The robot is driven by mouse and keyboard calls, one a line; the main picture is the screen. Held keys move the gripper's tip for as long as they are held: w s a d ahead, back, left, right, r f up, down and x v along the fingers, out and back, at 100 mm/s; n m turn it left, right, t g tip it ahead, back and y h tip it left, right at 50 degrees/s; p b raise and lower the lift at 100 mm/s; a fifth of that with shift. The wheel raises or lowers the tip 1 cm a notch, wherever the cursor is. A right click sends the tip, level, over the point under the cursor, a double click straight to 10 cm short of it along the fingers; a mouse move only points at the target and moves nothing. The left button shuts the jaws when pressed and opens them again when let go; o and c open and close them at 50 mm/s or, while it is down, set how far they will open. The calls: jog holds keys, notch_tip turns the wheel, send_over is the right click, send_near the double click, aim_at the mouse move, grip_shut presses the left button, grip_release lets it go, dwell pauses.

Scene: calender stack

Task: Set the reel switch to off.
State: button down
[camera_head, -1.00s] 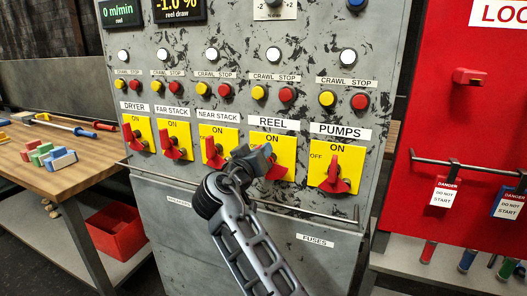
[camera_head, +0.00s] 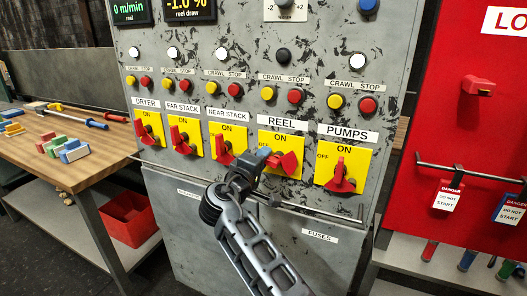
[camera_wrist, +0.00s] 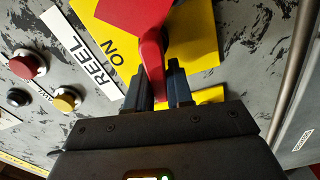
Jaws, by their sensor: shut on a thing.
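The reel switch is a red handle (camera_head: 290,162) on a yellow plate (camera_head: 292,142) under the REEL label, with ON at the plate's top. The handle lies turned, its narrow end toward the plate's left side, where my gripper (camera_head: 264,154) is. In the wrist view, the red handle (camera_wrist: 152,55) runs down between the two dark fingers of my gripper (camera_wrist: 154,88), which is shut on its narrow end. The yellow plate (camera_wrist: 203,40) and ON marking show behind it. In the head view, my gripper hides the plate's left part, so its OFF marking cannot be read.
The near stack switch (camera_head: 224,148) is close on the left and the pumps switch (camera_head: 341,172) on the right. A metal rail (camera_head: 315,214) runs below the switches. Crawl and stop buttons sit above. A workbench (camera_head: 45,165) stands at left, a red lockout board (camera_head: 460,130) at right.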

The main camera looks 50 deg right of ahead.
jog(key=shift+w+f+n+p, duration=0.1)
jog(key=shift+f+n+p, duration=0.15)
jog(key=shift+n, duration=0.35)
jog(key=shift+f+n+p, duration=0.1)
jog(key=shift+n+p, duration=0.15)
jog(key=shift+n, duration=0.35)
jog(key=shift+a+f, duration=0.1)
jog(key=c, duration=1.1)
grip_release()
jog(key=b+v, duration=0.1)
jog(key=v, duration=0.6)
jog(key=shift+a, duration=0.35)
